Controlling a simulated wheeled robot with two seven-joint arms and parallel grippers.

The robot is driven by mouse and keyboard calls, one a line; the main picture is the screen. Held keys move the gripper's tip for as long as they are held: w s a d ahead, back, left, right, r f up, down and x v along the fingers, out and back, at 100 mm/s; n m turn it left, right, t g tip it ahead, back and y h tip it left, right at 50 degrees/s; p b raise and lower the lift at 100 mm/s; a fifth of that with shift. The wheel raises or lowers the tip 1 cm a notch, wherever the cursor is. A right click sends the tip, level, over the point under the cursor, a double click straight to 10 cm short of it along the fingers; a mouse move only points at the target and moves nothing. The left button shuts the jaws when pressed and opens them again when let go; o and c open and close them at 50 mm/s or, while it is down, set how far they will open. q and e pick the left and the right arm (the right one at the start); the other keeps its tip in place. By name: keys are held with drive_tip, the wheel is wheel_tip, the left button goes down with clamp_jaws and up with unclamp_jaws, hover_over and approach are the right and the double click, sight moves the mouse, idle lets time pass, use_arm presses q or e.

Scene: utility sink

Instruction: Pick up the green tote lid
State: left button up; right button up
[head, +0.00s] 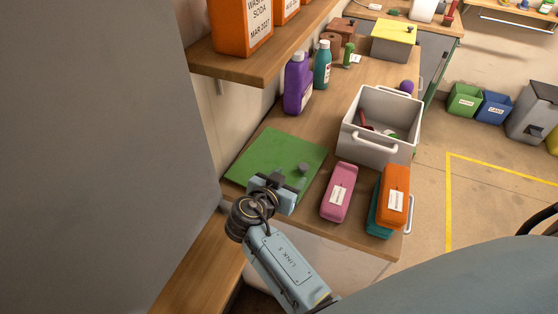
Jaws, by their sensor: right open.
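The green tote lid (268,152) is a flat green panel lying on the near left part of the wooden counter. A small grey knob (303,169) shows near its right side. My right gripper (286,182) is open at the lid's near edge, just left of and nearer than the knob. It overlaps part of the near edge in the picture, and I cannot tell whether it touches the lid. No object shows between its fingers. My left gripper is not in view.
A grey open tote (370,151) stands right of the lid. Pink (339,192) and orange (395,190) labelled containers sit near the front edge. Purple (296,88) and teal (322,66) bottles stand behind the lid. A wooden shelf (235,66) overhangs the upper left.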

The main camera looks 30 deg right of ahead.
sight(302, 169)
drive_tip(key=shift+x, duration=0.8)
drive_tip(key=shift+w+d+f, duration=0.1)
drive_tip(key=shift+w+d, duration=0.05)
drive_tip(key=shift+d, duration=0.1)
drive_tip(key=x, duration=0.1)
drive_tip(key=p+x, duration=0.1)
drive_tip(key=x, duration=0.1)
drive_tip(key=shift+d+f, duration=0.2)
drive_tip(key=shift+d, duration=0.2)
drive_tip(key=shift+w+d+f, duration=0.2)
drive_tip(key=shift+d+f, duration=0.1)
drive_tip(key=shift+d, duration=0.1)
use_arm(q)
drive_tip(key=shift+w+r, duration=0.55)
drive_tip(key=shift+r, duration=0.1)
use_arm(e)
drive_tip(key=c, duration=1.1)
